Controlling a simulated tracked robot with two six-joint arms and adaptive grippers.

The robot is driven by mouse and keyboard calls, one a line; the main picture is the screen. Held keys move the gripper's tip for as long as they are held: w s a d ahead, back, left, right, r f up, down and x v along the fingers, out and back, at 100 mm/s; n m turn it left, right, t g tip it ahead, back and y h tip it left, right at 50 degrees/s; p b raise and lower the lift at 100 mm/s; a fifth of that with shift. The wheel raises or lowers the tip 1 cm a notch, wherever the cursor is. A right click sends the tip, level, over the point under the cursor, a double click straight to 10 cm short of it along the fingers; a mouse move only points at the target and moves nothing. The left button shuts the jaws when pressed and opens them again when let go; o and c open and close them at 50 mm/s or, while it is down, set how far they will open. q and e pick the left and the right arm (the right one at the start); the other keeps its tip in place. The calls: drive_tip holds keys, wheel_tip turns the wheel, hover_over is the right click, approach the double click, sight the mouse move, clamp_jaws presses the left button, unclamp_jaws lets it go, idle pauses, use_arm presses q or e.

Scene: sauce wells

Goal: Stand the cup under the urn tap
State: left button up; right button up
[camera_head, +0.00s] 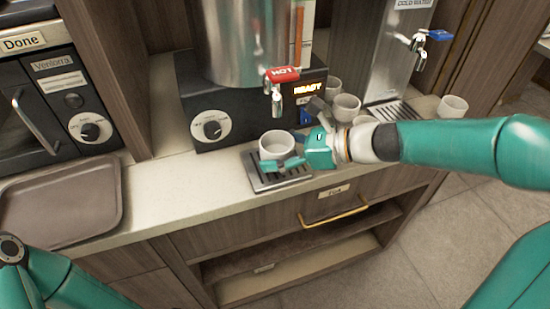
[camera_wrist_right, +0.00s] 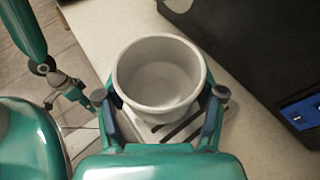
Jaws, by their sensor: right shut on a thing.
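The white cup (camera_head: 277,146) is upright between the fingers of my right gripper (camera_head: 284,157), which is shut on it. In the right wrist view, the cup (camera_wrist_right: 160,75) looks empty, with a finger on each side. It is over the slatted drip tray (camera_head: 268,184) in front of the urn (camera_head: 238,45). I cannot tell whether it touches the tray. The urn tap (camera_head: 276,99), with a red HOT handle (camera_head: 283,74), is above and behind the cup in the head view. My left gripper (camera_wrist_right: 72,92) shows small in the right wrist view; its jaw state is unclear.
Several other white cups (camera_head: 346,107) stand right of the urn, behind my right arm. A cold water dispenser (camera_head: 395,60) with a blue-handled tap is farther right. A brown tray (camera_head: 62,205) lies at the left. The counter (camera_head: 165,190) between is clear.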

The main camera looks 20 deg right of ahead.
drive_tip(key=shift+f, duration=0.8)
drive_tip(key=shift+w+f, duration=0.15)
drive_tip(key=shift+w, duration=0.05)
drive_tip(key=shift+f, duration=0.15)
drive_tip(key=o, duration=1.3)
